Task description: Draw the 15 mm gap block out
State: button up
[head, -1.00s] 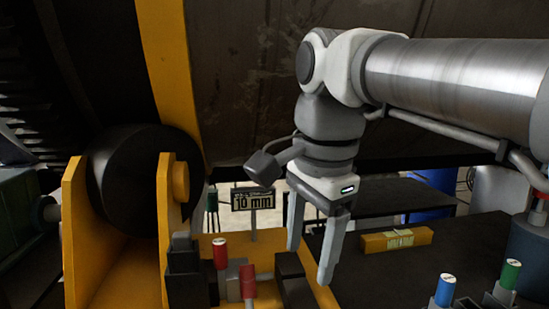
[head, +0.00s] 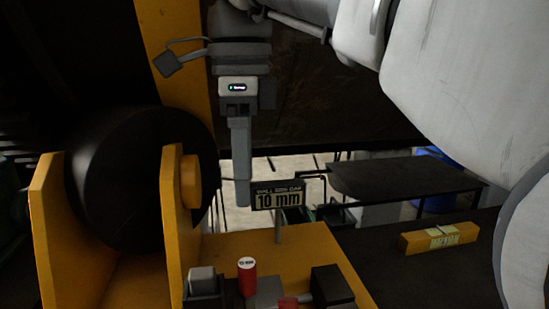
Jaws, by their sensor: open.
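A red cylindrical handle (head: 247,283) with a white labelled top stands upright between dark blocks on the yellow base; its print is too small to read surely. A second red piece (head: 288,303) is cut off at the bottom edge. I cannot tell which belongs to the 15 mm gap block. My gripper (head: 242,204) points down, seen edge-on, with its fingers overlapping. It is open and empty, above and behind the upright red handle in the picture, apart from it.
A yellow bracket (head: 172,230) and black roller (head: 135,180) are left. Dark blocks (head: 332,285) flank the handles. A yellow bar (head: 439,238) lies on the dark surface at right.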

aim_at(247, 263)
notch_tip(247, 263, down, 17)
jog(key=shift+a+f+b, duration=0.1)
jog(key=shift+f+b, duration=0.05)
jog(key=shift+b, duration=1)
jog(key=shift+c, duration=0.2)
grip_shut()
jog(key=shift+r, duration=0.2)
jog(key=shift+r+p, duration=3.4)
jog(key=shift+r, duration=0.2)
jog(key=shift+r, duration=0.1)
